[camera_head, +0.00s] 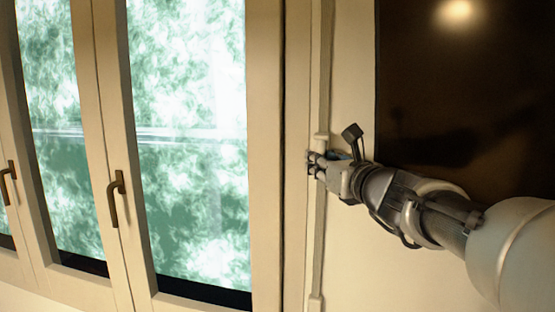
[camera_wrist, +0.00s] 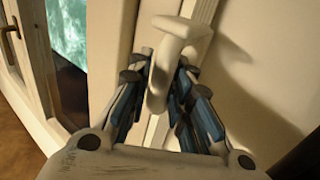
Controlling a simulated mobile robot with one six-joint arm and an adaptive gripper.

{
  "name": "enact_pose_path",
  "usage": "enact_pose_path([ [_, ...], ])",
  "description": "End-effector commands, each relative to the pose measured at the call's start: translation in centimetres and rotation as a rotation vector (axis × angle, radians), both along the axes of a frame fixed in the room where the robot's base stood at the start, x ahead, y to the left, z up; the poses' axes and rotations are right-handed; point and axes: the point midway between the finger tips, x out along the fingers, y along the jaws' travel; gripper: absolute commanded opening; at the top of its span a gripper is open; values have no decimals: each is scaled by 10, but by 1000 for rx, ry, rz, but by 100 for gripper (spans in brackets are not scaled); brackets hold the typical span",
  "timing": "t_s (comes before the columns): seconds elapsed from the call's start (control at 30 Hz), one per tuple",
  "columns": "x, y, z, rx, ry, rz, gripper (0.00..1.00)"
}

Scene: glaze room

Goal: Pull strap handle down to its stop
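The strap handle is a pale cream piece with a wide rounded top and a narrower stem; it stands in the upper middle of the wrist view (camera_wrist: 180,27). In the head view a small pale part of it (camera_head: 321,136) shows just above my fingertips, on the vertical strip beside the window. My gripper (camera_wrist: 162,78) has its dark blue-padded fingers on both sides of the stem, and they look closed onto it. In the head view my gripper (camera_head: 315,163) reaches in from the right at the strip. The fingers hide part of the handle there.
A pale vertical strip (camera_head: 319,235) runs down the wall beside the window frame (camera_head: 267,170). Windows with brown lever handles (camera_head: 116,198) stand on the left. A dark glossy panel (camera_head: 460,90) is on the wall behind my arm.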

Motion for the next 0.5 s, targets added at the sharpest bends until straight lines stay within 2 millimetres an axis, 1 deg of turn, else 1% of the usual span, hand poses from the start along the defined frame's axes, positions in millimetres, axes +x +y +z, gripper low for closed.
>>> enact_pose_path([
  [0.33,-1,-1,3,1,-5,-1,24],
  [0.43,-9,-3,3,1,-5,-2,24],
  [0.5,-19,-6,4,1,-6,-3,24],
])
